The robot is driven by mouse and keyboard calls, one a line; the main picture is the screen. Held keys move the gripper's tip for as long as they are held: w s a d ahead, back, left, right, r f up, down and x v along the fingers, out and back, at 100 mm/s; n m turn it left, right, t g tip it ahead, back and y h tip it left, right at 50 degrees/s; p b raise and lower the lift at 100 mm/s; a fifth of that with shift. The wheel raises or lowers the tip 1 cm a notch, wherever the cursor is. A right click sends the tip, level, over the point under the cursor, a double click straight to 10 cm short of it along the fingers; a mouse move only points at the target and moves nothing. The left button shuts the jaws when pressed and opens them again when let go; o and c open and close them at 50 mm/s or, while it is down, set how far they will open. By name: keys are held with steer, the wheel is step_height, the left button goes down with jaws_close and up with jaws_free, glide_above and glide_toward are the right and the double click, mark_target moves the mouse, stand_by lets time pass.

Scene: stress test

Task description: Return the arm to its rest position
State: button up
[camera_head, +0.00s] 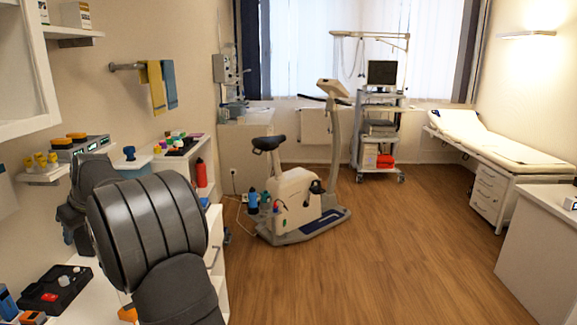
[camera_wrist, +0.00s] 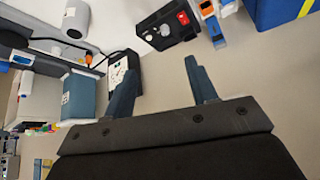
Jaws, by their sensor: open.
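My arm (camera_head: 150,228) fills the lower left of the head view, with its dark rounded links above the white counter. My gripper (camera_wrist: 160,70) shows in the wrist view with two blue-grey fingers spread apart. Nothing is seen between the fingers. In the head view the fingers cannot be made out clearly behind the arm links. In the wrist view a small dark box with a light face (camera_wrist: 121,70) appears close to the left finger, but I cannot tell whether they touch.
A black and red device (camera_head: 55,291) lies on the counter left of the arm. A wall shelf (camera_head: 62,172) holds a grey unit and yellow items. An exercise bike (camera_head: 296,195) stands on the floor beyond. The wooden floor (camera_head: 400,250) at the right is clear.

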steer(key=s+a+f+n+g, duration=0.1)
steer(key=s+a+f+n, duration=0.1)
steer(key=a, duration=0.6)
steer(key=s+a+f+n+g, duration=0.1)
steer(key=s+a+f, duration=0.2)
steer(key=a, duration=0.5)
steer(key=shift+s+a+f+n+y, duration=0.15)
steer(key=shift+a+f+n+y, duration=0.2)
steer(key=shift+f, duration=0.25)
steer(key=shift+d, duration=0.1)
steer(key=w+d+r+m+t, duration=0.1)
steer(key=w+d+r+m, duration=0.1)
steer(key=d, duration=0.7)
steer(key=w+d+r+m+t, duration=0.1)
steer(key=w+d+r+m, duration=0.1)
steer(key=d, duration=0.7)
step_height(320, 180, up, 3)
steer(key=shift+w+d+f+h, duration=0.15)
steer(key=shift+w+d+h, duration=0.25)
steer(key=shift+w, duration=0.35)
steer(key=shift+a, duration=0.2)
